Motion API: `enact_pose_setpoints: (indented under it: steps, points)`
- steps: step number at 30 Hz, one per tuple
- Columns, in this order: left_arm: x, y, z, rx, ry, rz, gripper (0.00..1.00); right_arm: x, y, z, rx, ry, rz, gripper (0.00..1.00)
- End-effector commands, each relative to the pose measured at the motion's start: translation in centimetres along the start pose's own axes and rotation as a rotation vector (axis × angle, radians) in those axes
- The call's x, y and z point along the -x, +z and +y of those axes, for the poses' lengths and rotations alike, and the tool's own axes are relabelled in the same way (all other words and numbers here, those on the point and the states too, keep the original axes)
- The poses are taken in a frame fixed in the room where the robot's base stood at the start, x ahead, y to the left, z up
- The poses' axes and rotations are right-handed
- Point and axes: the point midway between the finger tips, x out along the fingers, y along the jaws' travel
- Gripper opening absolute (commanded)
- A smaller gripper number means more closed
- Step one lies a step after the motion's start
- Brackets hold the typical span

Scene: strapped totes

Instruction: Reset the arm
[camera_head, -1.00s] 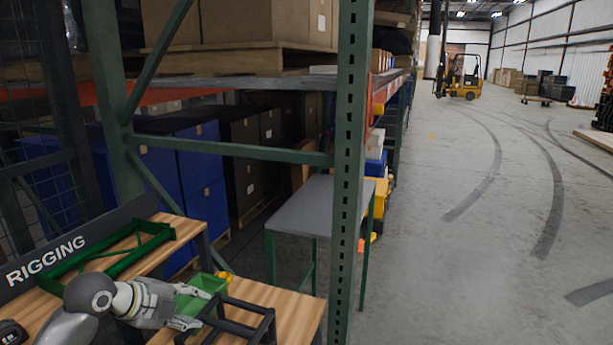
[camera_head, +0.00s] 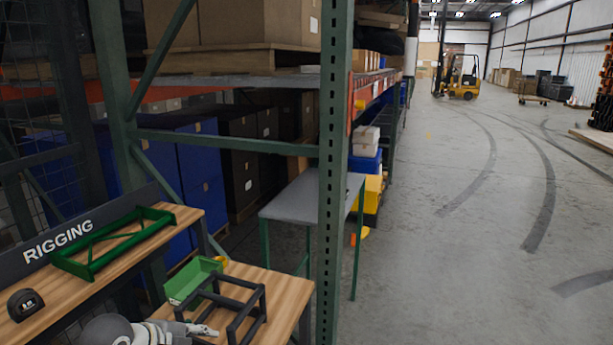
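My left gripper (camera_head: 203,329) shows at the bottom of the head view, low over the front edge of a wooden bench (camera_head: 285,290). Only its fingertip end and part of the wrist are in frame, and I cannot tell whether it is open or shut. A green bin (camera_head: 192,279) stands on the bench beyond it, apart from the gripper. A black tubular frame (camera_head: 238,303) stands to the right of the bin, close to the fingertips. My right gripper is not in view.
A raised wooden shelf (camera_head: 100,274) with a green metal frame (camera_head: 112,243) and a black tape measure (camera_head: 25,304) is at left, beside a RIGGING sign (camera_head: 58,241). A green rack post (camera_head: 334,170) rises right of the bench. A grey table (camera_head: 312,195) stands behind. The concrete floor at right is open.

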Motion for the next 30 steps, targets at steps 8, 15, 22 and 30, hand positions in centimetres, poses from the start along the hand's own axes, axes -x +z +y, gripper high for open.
enact_pose_setpoints:
  steps: [8, 15, 22, 30]
  points:
    - [-1.7, -2.4, 9.3, 0.313, 0.086, -0.058, 0.4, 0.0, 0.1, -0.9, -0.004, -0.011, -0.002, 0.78]
    - [-0.1, -4.8, 20.4, 0.805, 0.136, -0.209, 0.4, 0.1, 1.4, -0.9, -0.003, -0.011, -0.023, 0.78]
    - [3.1, -5.5, 26.8, 1.168, 0.12, -0.36, 0.4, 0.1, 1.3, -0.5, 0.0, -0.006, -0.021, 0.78]
    - [6.8, -5.7, 31.6, 1.47, 0.069, -0.512, 0.4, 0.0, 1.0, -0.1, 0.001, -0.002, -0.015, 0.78]
